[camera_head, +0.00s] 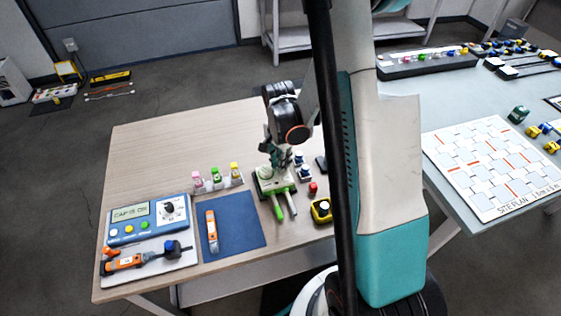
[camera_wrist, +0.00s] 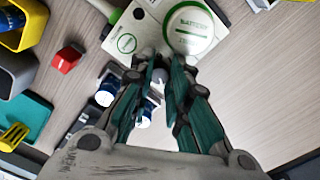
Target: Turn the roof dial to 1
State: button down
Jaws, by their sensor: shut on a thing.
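My gripper (camera_head: 277,164) reaches down onto this unit from above. In the wrist view my gripper's fingers (camera_wrist: 156,66) are close together at the edge of the white top, shut on what seems to be the roof dial. The fingers hide the dial, and its setting cannot be read.
A blue meter (camera_head: 148,218) with a screen and knob is at left. A blue mat (camera_head: 238,232) holds an orange tool (camera_head: 212,230). A red block (camera_head: 313,188) and a yellow and black box (camera_head: 321,210) are right of the unit.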

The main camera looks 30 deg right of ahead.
jog(key=shift+n, duration=0.5)
jog(key=c, duration=1.5)
grip_release()
notch_tip(320, 180, up, 12)
jog(key=shift+w, duration=0.15)
